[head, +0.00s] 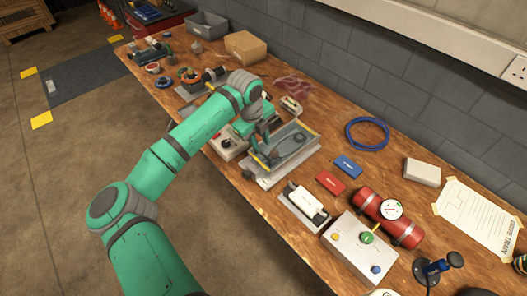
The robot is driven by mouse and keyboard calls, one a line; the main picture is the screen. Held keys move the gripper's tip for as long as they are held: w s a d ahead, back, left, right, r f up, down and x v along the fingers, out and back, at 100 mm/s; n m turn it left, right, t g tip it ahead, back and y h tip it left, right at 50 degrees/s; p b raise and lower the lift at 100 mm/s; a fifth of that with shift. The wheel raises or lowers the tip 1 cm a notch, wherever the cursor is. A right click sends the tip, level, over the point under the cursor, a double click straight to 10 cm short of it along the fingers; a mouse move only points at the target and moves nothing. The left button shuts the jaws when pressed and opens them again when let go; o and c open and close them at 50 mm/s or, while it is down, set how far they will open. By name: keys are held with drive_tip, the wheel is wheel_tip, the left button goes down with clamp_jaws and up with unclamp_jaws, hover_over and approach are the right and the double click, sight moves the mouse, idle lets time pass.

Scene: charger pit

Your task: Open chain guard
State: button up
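A grey unit with a shallow tray-like top and yellow edging, seemingly the chain guard (296,143), sits on a pale grey base in the middle of the workbench. A dark part shows inside its top. Whether a cover is raised or down is hard to tell at this size. My green arm reaches over the bench from the lower left. My gripper (265,141) points down at the left end of this unit, touching it or very close. Its fingertips are small and partly hidden, so their opening does not show.
A white-topped device (304,201) stands just in front of the guard. A control box with buttons (360,246) and a red cylinder (388,217) are to the right. A cardboard box (245,47) stands farther back.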

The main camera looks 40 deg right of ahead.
sight(265, 156)
drive_tip(key=f, duration=0.3)
drive_tip(key=d+f, duration=0.1)
drive_tip(key=f, duration=0.2)
drive_tip(key=shift+d+f, duration=0.15)
drive_tip(key=shift+f, duration=0.05)
clamp_jaws()
drive_tip(key=shift+w, duration=0.1)
idle(1.1)
